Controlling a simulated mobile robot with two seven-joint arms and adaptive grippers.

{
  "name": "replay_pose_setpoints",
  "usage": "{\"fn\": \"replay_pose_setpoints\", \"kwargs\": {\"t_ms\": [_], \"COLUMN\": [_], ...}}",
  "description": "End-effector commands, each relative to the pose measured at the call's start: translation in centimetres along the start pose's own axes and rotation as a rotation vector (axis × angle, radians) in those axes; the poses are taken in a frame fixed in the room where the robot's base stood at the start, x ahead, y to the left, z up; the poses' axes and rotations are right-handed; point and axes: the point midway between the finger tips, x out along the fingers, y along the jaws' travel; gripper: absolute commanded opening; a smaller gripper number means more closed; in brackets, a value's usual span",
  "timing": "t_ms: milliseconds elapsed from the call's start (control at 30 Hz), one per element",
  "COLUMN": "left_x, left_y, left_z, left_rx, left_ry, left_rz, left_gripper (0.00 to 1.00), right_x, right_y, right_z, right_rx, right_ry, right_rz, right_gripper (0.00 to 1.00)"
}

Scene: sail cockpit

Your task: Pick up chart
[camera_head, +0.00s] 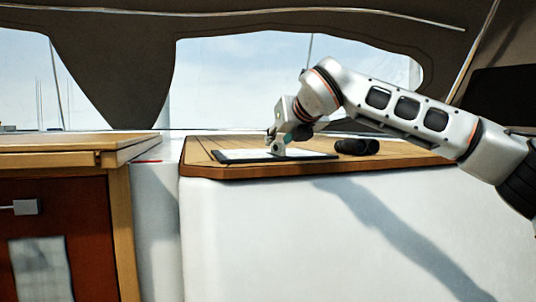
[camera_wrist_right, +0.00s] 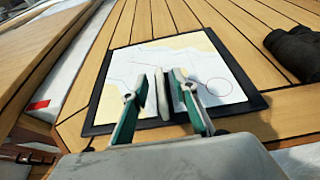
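The chart (camera_head: 240,156), a flat sheet in pale cream and white with a dark border, lies on the wooden table top. In the right wrist view the chart (camera_wrist_right: 210,62) shows thin lines and a circle. My right gripper (camera_head: 274,147) is low over the chart, pointing down. In the wrist view its two finger pads (camera_wrist_right: 169,94) are close together in front of the chart's middle, with only a narrow gap. I see nothing between them, and whether the tips touch the chart is unclear. My left gripper is out of view.
Black binoculars (camera_head: 357,146) lie on the table top (camera_head: 410,158), right of the chart. The table stands on a white base (camera_head: 260,215). At left is a wooden cabinet (camera_head: 60,235) with a metal handle. A small red mark (camera_wrist_right: 38,105) shows on a white surface.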

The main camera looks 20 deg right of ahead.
Motion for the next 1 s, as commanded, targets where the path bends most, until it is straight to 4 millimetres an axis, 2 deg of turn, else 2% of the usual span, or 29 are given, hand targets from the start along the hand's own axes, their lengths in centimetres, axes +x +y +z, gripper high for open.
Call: {"fn": "replay_pose_setpoints", "kwargs": {"t_ms": [133, 400, 700, 800, 1000], "left_x": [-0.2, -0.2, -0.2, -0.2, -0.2], "left_y": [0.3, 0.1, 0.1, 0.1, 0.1], "left_z": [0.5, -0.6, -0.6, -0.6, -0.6], "left_rx": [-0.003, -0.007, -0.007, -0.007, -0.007], "left_ry": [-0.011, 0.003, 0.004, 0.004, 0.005], "left_rz": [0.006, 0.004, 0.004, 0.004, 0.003], "left_gripper": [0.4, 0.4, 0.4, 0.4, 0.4], "right_x": [1.6, 5.0, 5.5, 5.5, 5.5], "right_y": [0.1, 0.1, 0.1, 0.1, 0.1], "right_z": [0.1, 0.3, 0.3, 0.3, 0.4], "right_rx": [0.001, 0.001, 0.0, 0.0, 0.0], "right_ry": [0.002, 0.001, 0.001, 0.001, -0.002], "right_rz": [0.0, 0.0, 0.001, 0.001, 0.001], "right_gripper": [0.28, 0.28, 0.28, 0.02, 0.0]}}
